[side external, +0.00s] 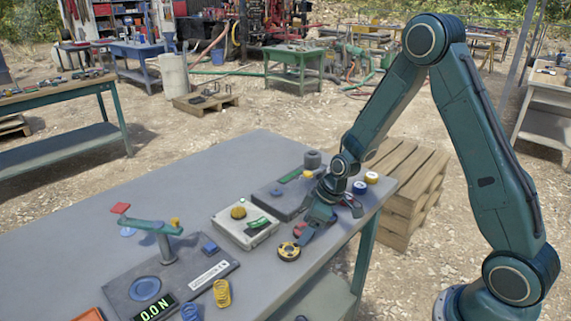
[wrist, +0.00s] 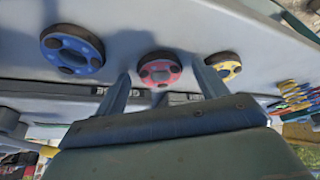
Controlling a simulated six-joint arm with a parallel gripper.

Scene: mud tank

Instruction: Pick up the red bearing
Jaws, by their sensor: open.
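The red bearing (wrist: 160,69) is a round red disc with dark spots and a dark rim. In the wrist view it lies between the tips of my gripper's (wrist: 162,76) two spread fingers, with a gap on each side. In the side view a small part of the red bearing (side external: 299,229) shows beside my gripper (side external: 306,232), low over the grey table; the rest is hidden. My gripper is open and empty. I cannot tell how far its tips are above the table.
A blue bearing (wrist: 72,53) and a yellow bearing (wrist: 226,67) lie on either side of the red one. The yellow bearing (side external: 288,252) is close to my gripper. A light box (side external: 245,226) and a lamp-like stand (side external: 152,226) are to the left on the table (side external: 200,180).

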